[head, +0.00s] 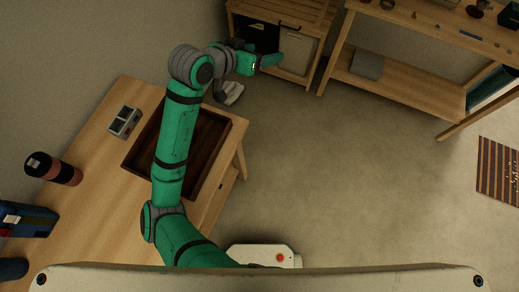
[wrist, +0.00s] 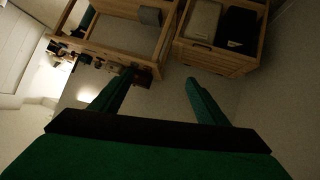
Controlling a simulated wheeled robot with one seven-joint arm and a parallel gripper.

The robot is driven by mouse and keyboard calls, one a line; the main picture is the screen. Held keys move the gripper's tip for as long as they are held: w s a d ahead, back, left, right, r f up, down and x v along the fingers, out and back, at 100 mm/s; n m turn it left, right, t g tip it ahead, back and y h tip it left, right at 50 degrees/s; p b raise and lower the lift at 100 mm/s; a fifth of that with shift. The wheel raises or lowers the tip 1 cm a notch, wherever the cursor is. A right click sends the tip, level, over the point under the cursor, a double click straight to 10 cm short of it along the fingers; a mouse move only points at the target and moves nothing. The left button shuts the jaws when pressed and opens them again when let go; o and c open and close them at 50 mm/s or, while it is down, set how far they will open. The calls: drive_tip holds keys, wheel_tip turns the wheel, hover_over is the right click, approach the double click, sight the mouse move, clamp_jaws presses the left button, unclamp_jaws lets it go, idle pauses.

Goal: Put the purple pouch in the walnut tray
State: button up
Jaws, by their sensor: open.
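The walnut tray (head: 208,135) is dark brown and lies on the wooden table at the left in the head view. My arm passes over it and hides its middle; the parts that show look empty. I cannot make out a purple pouch in either view. My gripper (head: 272,61) is beyond the table, in front of the low wooden unit at the back. In the wrist view my gripper (wrist: 156,90) has its two fingers spread wide, with nothing between them.
The table (head: 92,150) also holds a grey device (head: 124,121) and a dark bottle with a reddish band (head: 53,168). The low unit holds a black bin (head: 258,38) and a pale bin (head: 297,50). A shelved bench (head: 400,82) stands right. Open floor lies between, with a striped rug (head: 498,172).

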drive_tip(key=d+r+n+t+h, duration=0.25)
drive_tip(key=d+n+t, duration=0.3)
drive_tip(key=d, duration=0.35)
drive_tip(key=s+a+f+n+t+y, duration=0.25)
drive_tip(key=s+f+n+y, duration=0.5)
drive_tip(key=s+f, duration=0.95)
drive_tip(key=s+a+m+y, duration=0.1)
drive_tip(key=s+a+m, duration=0.2)
drive_tip(key=s, duration=0.8)
drive_tip(key=s+a+m+g+y, duration=0.1)
drive_tip(key=s+a+m, duration=0.2)
drive_tip(key=s, duration=0.9)
drive_tip(key=shift+s+a+f+m, duration=0.25)
drive_tip(key=shift+a+m, duration=0.15)
drive_tip(key=shift+m, duration=0.4)
drive_tip(key=shift+c, duration=0.6)
